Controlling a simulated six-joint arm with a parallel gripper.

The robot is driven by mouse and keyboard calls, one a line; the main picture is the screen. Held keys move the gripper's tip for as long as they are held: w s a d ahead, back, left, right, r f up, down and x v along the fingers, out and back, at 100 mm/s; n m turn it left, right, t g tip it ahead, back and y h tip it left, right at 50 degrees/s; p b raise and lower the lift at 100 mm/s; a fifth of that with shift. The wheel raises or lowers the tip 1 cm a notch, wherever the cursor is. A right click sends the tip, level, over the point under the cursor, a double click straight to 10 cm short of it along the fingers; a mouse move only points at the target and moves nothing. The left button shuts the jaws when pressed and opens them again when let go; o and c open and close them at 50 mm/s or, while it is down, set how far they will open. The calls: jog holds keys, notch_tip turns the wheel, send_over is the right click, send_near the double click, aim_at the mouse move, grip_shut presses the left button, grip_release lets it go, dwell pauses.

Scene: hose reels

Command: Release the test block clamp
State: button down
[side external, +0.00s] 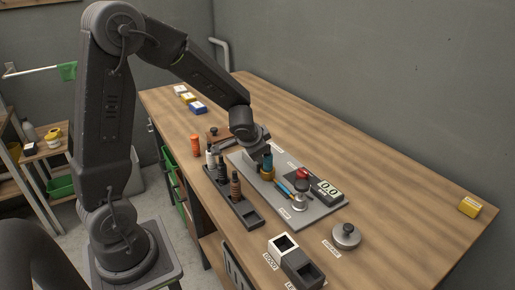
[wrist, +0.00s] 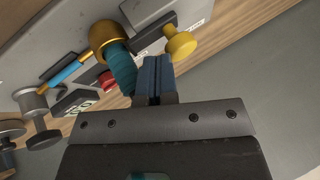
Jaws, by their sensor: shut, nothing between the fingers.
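The test block appears to be the grey block (wrist: 138,10) on the grey plate (side external: 318,217), largely behind my gripper in the side view. In the wrist view a dark lever (wrist: 156,37) with a round yellow knob (wrist: 181,45) lies across its front, apparently the clamp. A brass fitting (wrist: 105,38) with a teal ribbed piece (wrist: 122,70) is left of the lever; the brass also shows in the side view (side external: 267,174). My gripper (wrist: 157,62) is shut and empty, its blue fingertips close to the lever. I cannot tell whether they touch it.
A gauge reading 0.0 (side external: 328,189), a red button (side external: 302,173) and a grey knobbed post (side external: 299,200) share the plate. A dark rack (side external: 248,212) of fittings stands in front. White (side external: 283,246) and dark (side external: 303,268) bins sit nearby. The table's right side is mostly clear.

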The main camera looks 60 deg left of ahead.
jog(key=shift+a, duration=1.8)
jog(key=v, duration=1)
jog(key=shift+d, duration=0.1)
